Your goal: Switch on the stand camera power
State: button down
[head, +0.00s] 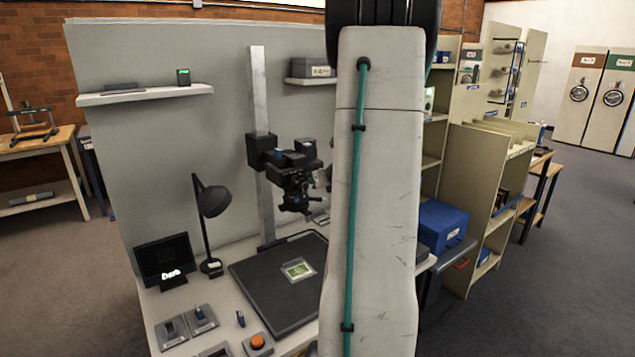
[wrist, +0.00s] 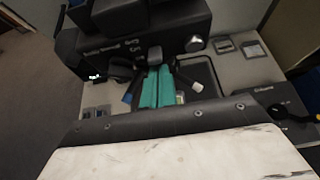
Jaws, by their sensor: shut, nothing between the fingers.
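The stand camera (head: 296,176) is a dark unit on a pale upright column (head: 259,130) above a black copy board (head: 262,298). A small screen (head: 164,258) at the left reads what looks like "Dark". In the wrist view, a dark housing (wrist: 130,32) with small labels and a silver knob (wrist: 193,44) fills the top. My gripper (wrist: 159,84) shows there as two teal fingers, closed together and empty, just below the housing. I cannot tell whether they touch it. The arm hides my gripper in the head view. I cannot tell which control is the power switch.
A card (head: 298,270) lies on the copy board. Switch plates (head: 172,331) and an orange button (head: 258,342) are at the bench front. A desk lamp (head: 211,205) stands left, a blue box (head: 443,226) right. A shelf (head: 145,94) is fixed to the panel.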

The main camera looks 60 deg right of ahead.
jog(key=shift+r, duration=0.1)
jog(key=shift+r, duration=0.8)
notch_tip(320, 180, down, 4)
jog(key=s, duration=0.1)
jog(key=w+r+v, duration=0.1)
jog(key=v, duration=0.9)
jog(key=shift+s+r, duration=0.2)
jog(key=shift+r, duration=0.15)
jog(key=shift+a, duration=0.1)
